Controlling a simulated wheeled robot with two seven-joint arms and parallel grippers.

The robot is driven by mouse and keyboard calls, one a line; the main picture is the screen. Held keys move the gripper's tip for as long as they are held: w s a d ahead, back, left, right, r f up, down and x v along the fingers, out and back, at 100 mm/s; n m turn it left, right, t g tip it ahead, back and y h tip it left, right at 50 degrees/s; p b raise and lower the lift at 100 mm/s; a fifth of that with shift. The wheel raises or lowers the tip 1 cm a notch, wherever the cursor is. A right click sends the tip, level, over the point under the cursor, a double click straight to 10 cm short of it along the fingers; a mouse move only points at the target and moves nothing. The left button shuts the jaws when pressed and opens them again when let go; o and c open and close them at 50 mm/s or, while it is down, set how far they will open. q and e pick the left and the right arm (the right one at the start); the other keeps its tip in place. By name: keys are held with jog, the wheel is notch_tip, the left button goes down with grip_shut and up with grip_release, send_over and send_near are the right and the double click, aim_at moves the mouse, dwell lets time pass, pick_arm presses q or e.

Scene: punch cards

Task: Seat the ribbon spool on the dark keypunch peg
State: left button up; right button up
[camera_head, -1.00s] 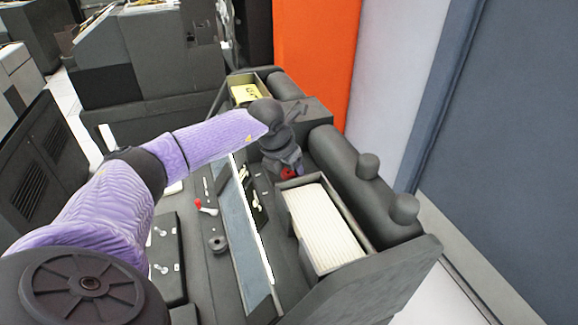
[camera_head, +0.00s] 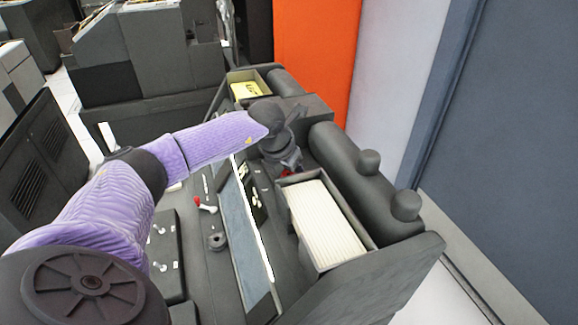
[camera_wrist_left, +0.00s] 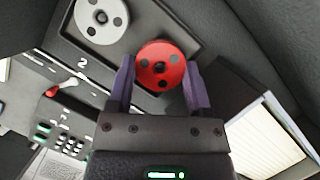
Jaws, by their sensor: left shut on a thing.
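A red ribbon spool (camera_wrist_left: 162,66) with dark round holes is between the two purple fingers of my left gripper (camera_wrist_left: 160,84), which is shut on it. In the wrist view the spool is over the near end of a dark recessed tray (camera_wrist_left: 181,25). A light grey spool (camera_wrist_left: 100,18) is in the tray's other end. In the head view my left gripper (camera_head: 287,170) is low over the machine's deck, and only a sliver of red shows under it. No dark peg is clear to me; the red spool may cover it. Whether the spool touches the tray is unclear. My right gripper is out of view.
An open box of pale cards (camera_head: 325,222) stands just right of the gripper, close to it. A dark rounded cylinder (camera_head: 345,165) lies behind it. A red-tipped lever (camera_head: 205,206) and a dark knob (camera_head: 217,241) are on the left deck. A yellow-card tray (camera_head: 247,88) is farther back.

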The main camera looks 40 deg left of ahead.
pick_arm(q)
jog(key=shift+f, duration=0.1)
jog(key=shift+f, duration=0.3)
jog(key=shift+f+b, duration=0.3)
jog(key=shift+f, duration=0.1)
dwell(1.0)
jog(key=o, duration=1.3)
jog(key=shift+c, duration=0.2)
jog(key=shift+f, duration=0.1)
jog(key=shift+c, duration=1.2)
jog(key=shift+o, duration=0.9)
